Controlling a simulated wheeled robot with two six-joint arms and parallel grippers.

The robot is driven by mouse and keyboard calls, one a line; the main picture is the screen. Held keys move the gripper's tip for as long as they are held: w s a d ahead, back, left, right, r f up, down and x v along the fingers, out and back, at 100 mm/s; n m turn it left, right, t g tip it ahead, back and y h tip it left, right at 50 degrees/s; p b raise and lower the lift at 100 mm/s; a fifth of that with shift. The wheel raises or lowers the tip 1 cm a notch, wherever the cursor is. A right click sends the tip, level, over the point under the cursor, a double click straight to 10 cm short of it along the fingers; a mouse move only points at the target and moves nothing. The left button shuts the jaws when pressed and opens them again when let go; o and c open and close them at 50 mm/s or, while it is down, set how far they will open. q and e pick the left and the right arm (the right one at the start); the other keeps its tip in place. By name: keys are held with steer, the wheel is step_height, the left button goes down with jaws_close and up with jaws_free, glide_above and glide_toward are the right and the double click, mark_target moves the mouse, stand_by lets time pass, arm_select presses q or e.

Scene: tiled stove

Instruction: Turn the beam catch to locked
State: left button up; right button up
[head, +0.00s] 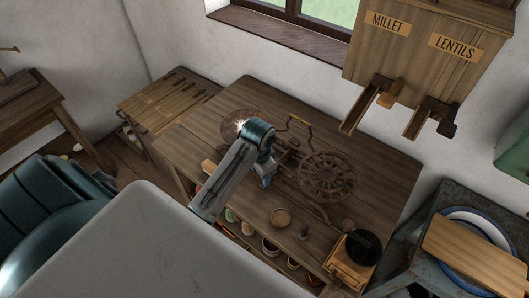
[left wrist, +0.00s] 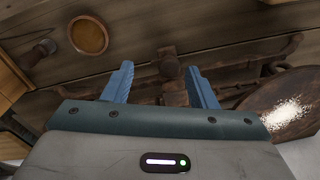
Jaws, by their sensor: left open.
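A dark brown beam scale lies across the wooden table (head: 375,158), with a round openwork disc (head: 327,175) at its right. A brown pan (left wrist: 270,98) holding white grains is at its other end. My left gripper (head: 266,180) is over the middle of the scale and hides part of it. In the left wrist view its two blue fingers are apart and empty. A small dark block (left wrist: 168,64) on the scale's middle shows between them; I cannot tell whether it is the beam catch, or how the catch is set. My right gripper is not in view.
A round dish (head: 281,218) and a small weight (head: 303,233) stand near the table's front. A box with a black round top (head: 361,248) is at the front right. Millet and lentils bins (head: 425,45) hang on the wall above.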

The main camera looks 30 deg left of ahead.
arm_select(q)
steer(key=w, duration=0.2)
steer(key=w+r, duration=0.1)
steer(key=shift+w+a+r+m+g+b, duration=0.1)
steer(key=shift+w+a+m+g+b, duration=0.05)
steer(key=shift+a+m+g+b, duration=0.2)
step_height(320, 180, down, 6)
steer(key=shift+f+p, duration=0.25)
steer(key=shift+p, duration=0.9)
steer(key=shift+w+f, duration=0.1)
steer(key=shift+f, duration=0.4)
steer(key=shift+c, duration=0.2)
steer(key=c, duration=0.9)
